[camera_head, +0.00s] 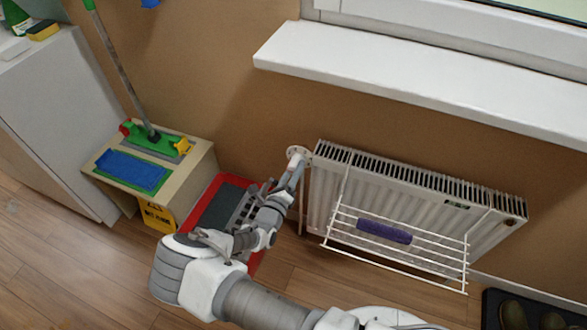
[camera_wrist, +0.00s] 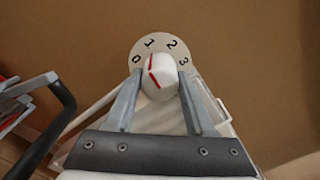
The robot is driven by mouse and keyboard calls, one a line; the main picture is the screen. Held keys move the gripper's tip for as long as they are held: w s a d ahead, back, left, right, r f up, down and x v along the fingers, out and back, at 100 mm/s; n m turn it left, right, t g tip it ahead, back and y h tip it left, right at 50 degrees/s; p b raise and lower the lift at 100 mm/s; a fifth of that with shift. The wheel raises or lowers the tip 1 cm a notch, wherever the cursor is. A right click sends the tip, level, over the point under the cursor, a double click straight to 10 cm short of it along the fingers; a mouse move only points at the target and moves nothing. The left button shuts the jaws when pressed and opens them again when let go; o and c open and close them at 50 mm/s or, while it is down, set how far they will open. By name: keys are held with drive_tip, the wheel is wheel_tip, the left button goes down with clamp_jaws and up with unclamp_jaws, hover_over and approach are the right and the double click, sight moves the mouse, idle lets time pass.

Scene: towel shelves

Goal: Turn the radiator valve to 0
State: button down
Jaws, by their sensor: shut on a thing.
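The radiator valve is a white knob (camera_wrist: 160,72) with a red mark, in front of a round beige dial (camera_wrist: 170,46) numbered 0, 1, 2 and 3.
The white radiator (camera_head: 400,180) stands right of the valve, with a wire rack (camera_head: 345,240) holding a purple roll (camera_head: 384,230). A windowsill (camera_head: 400,75) juts out above. A red mat or tray (camera_head: 222,188) with dark items and a cabinet (camera_head: 195,170) with cleaning tools are left.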

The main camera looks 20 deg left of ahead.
drive_tip(key=n, duration=0.4)
drive_tip(key=shift+n, duration=2.2)
drive_tip(key=shift+c, duration=1.2)
unclamp_jaws()
drive_tip(key=s+a+p, duration=0.1)
drive_tip(key=s+p, duration=0.1)
drive_tip(key=s, duration=1.5)
drive_tip(key=shift+s+a+p, duration=0.15)
drive_tip(key=shift+p, duration=0.2)
